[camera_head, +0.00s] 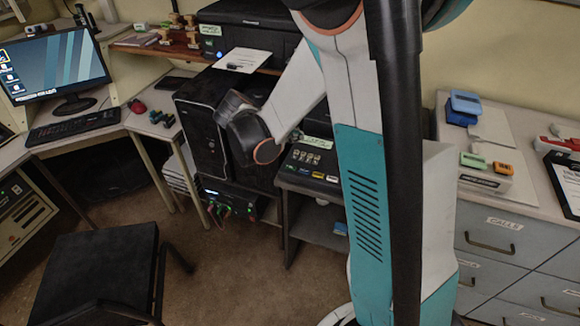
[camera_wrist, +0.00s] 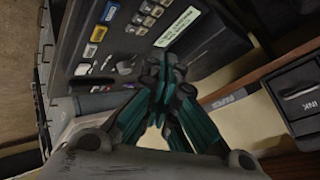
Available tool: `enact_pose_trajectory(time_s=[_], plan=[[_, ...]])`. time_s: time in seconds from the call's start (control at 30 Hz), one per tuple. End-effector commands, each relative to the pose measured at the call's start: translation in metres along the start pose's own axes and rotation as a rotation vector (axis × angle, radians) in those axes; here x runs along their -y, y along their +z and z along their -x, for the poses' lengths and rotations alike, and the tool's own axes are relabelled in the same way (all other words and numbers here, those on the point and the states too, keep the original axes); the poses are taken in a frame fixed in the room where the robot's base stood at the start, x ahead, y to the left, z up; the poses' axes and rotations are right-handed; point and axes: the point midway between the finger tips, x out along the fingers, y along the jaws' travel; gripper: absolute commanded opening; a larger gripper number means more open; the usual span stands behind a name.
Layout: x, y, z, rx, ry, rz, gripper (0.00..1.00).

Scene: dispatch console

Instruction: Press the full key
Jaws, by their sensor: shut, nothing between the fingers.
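The dispatch console (camera_head: 310,186) has a dark sloped panel with several small keys. It also fills the upper part of the wrist view (camera_wrist: 85,18). The key lettering is too small to read, so I cannot tell which is the full key. My gripper (camera_wrist: 165,65) is shut and empty, in front of the panel near the silvery keys. Contact cannot be told.
A black computer tower (camera_head: 195,130) stands left of the console, beside my forearm. A black printer (camera_head: 250,22) is on the shelf behind. Grey drawers (camera_head: 490,240) are at right and a black chair (camera_head: 95,270) is at lower left. A shelf edge (camera_wrist: 260,80) runs right of my gripper.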

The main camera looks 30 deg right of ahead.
Motion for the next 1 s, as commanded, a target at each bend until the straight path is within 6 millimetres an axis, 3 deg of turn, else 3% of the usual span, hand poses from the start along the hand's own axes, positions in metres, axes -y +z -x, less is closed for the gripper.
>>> enact_pose_trajectory(time_s=[0.27, 0.8, 1.0], plan=[[-0.006, 0.006, -0.008, 0.001, 0.0, 0.001, 0.0], [-0.04, 0.04, -0.054, 0.001, 0.0, 0.001, 0.0], [-0.045, 0.045, -0.061, 0.001, 0.0, 0.001, 0.0]])
